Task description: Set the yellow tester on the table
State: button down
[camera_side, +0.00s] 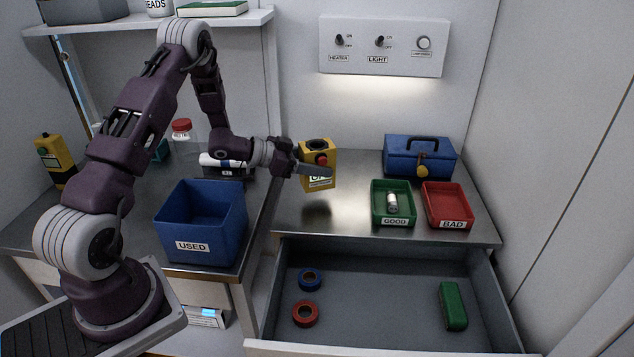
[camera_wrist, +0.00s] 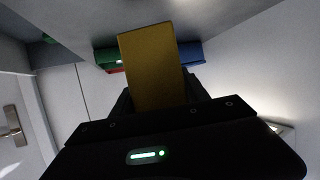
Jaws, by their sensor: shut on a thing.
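The yellow tester (camera_side: 320,153) has a dark round top, a red knob and a pale label on its front. My gripper (camera_side: 318,170) is shut on it, and one dark finger crosses its front and hides part of it. The tester looks upright and appears to hang a little above the metal table (camera_side: 345,215), with a dark shadow below it. In the wrist view the tester (camera_wrist: 152,68) shows as a plain yellow face between the dark fingers.
A green GOOD tray (camera_side: 378,212) holding a small white cylinder, a red BAD tray (camera_side: 458,191) and a blue toolbox (camera_side: 405,160) stand to the right. A drawer (camera_side: 380,285) is open below the table front. A blue USED bin (camera_side: 190,228) stands left.

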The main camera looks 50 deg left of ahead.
jog(key=shift+f, duration=1.95)
jog(key=shift+f, duration=0.2)
jog(key=c, duration=0.6)
grip_release()
